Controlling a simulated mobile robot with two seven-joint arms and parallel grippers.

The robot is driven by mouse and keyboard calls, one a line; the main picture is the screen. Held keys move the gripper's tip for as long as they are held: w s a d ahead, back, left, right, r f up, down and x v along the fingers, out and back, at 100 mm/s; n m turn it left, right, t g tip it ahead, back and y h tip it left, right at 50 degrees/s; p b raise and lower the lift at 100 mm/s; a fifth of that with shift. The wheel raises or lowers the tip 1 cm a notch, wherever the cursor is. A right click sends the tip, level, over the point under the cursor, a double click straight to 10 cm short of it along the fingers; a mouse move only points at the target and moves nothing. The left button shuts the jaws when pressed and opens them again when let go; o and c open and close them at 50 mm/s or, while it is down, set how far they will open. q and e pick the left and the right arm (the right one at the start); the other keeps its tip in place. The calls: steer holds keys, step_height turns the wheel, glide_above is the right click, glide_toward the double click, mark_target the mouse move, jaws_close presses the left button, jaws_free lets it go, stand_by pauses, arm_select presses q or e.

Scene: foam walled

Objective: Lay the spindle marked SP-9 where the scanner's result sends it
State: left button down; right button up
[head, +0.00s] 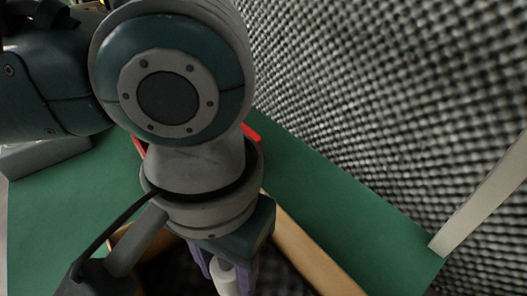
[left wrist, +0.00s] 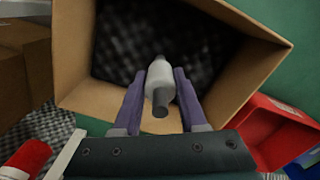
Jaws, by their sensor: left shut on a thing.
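My left gripper (head: 228,281) has purple fingers and is shut on a white spindle with a grey end (left wrist: 160,85). The spindle's lower part also shows in the head view (head: 224,280). In the left wrist view the gripper (left wrist: 161,90) and spindle are in front of the open mouth of a brown box (left wrist: 75,50) with a dark inside. I cannot tell how far the spindle is from the box floor. No SP-9 mark is readable on it. No scanner or result can be made out. My right gripper is not in view.
A red bin (left wrist: 265,125) stands beside the box on the green surface (head: 310,195), with something blue (left wrist: 305,160) nearby. A red and white object (left wrist: 28,160) and brown boxes (left wrist: 22,65) are at the left. A grey foam wall (head: 370,100) rises behind the surface.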

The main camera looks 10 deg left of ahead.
arm_select(q)
steer(key=shift+f, duration=0.5)
steer(key=shift+c, duration=2.3)
jaws_free()
steer(key=shift+r, duration=0.3)
step_height(320, 180, up, 12)
steer(key=p, duration=0.5)
steer(key=shift+w+r, duration=0.1)
steer(key=shift+r, duration=0.1)
steer(key=shift+d, duration=0.35)
steer(key=s+d+f+m+h, duration=0.1)
steer(key=s+d+h, duration=0.1)
steer(key=d+h, duration=0.25)
steer(key=s+a+f+t+y, duration=0.2)
steer(key=s+a, duration=0.1)
steer(key=a, duration=0.5)
steer(key=s+a+f+n+t+y, duration=0.1)
steer(key=s+a+f+y, duration=0.1)
steer(key=a, duration=0.5)
steer(key=shift+s+a+f+t, duration=0.35)
steer(key=shift+s+f+t, duration=0.05)
steer(key=shift+s, duration=0.2)
